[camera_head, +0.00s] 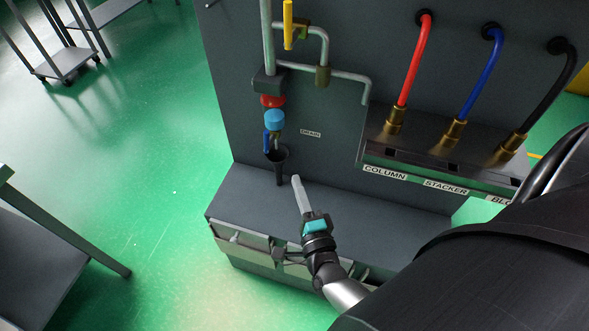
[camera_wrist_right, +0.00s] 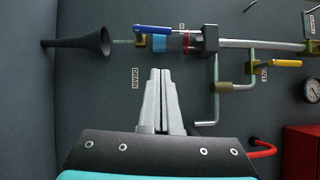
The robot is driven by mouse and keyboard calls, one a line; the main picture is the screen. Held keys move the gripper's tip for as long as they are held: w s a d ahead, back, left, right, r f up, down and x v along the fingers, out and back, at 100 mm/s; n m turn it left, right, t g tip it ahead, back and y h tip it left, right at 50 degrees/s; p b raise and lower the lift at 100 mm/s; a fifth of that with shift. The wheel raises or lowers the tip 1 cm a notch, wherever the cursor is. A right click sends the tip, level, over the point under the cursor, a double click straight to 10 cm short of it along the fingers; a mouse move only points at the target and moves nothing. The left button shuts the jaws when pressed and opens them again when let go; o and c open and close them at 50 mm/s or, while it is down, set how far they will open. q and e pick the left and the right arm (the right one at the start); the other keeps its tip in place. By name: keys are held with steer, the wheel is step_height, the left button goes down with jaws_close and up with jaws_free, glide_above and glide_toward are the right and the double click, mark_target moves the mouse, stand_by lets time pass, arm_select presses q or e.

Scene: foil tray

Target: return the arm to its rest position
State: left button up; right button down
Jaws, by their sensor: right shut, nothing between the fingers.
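My right gripper (camera_head: 298,181) is shut and empty. In the head view it is in front of the dark panel, just right of the black drain funnel (camera_head: 278,160) and apart from it. In the right wrist view the two pale fingers (camera_wrist_right: 160,72) lie side by side, and the funnel (camera_wrist_right: 92,43) is to their upper left. My right arm (camera_head: 345,292) reaches in from the lower right. My left gripper is not in view.
Above the funnel are a blue-handled valve (camera_head: 267,142) and grey pipes with a yellow handle (camera_head: 288,25). Red (camera_head: 413,60), blue (camera_head: 482,75) and black (camera_head: 547,90) hoses plug into a labelled ledge at right. A dark step (camera_head: 235,195) lies below. Green floor at left is largely open.

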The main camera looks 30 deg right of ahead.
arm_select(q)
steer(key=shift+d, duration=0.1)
arm_select(e)
steer(key=shift+s, duration=0.2)
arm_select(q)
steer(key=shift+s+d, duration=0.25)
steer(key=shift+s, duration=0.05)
